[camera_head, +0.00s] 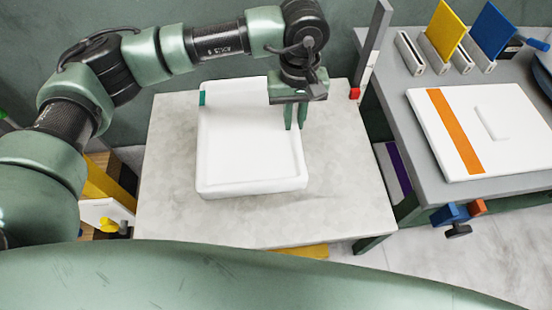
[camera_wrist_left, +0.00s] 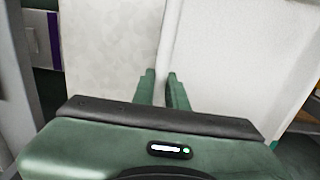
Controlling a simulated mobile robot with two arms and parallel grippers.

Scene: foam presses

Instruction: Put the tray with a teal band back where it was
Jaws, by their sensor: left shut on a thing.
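The white tray with a teal band (camera_head: 250,150) is at the pale stone-topped table. Its teal band (camera_head: 202,98) shows at the far left corner, partly cut from view. My left gripper (camera_head: 295,125) is at the tray's right side, fingers pointing down and shut on its rim. In the left wrist view the tray's rim (camera_wrist_left: 169,40) runs between the fingers (camera_wrist_left: 161,85), and the tray's white surface fills the right. Whether the tray rests fully on the table or is slightly raised cannot be told. My right gripper is not in view.
The stone table (camera_head: 345,190) has bare room right and in front of the tray. A grey bench (camera_head: 400,90) at right holds a white tray with an orange band (camera_head: 455,130) and yellow (camera_head: 446,30) and blue (camera_head: 492,30) plates in stands. A dark upright post (camera_head: 378,40) stands between them.

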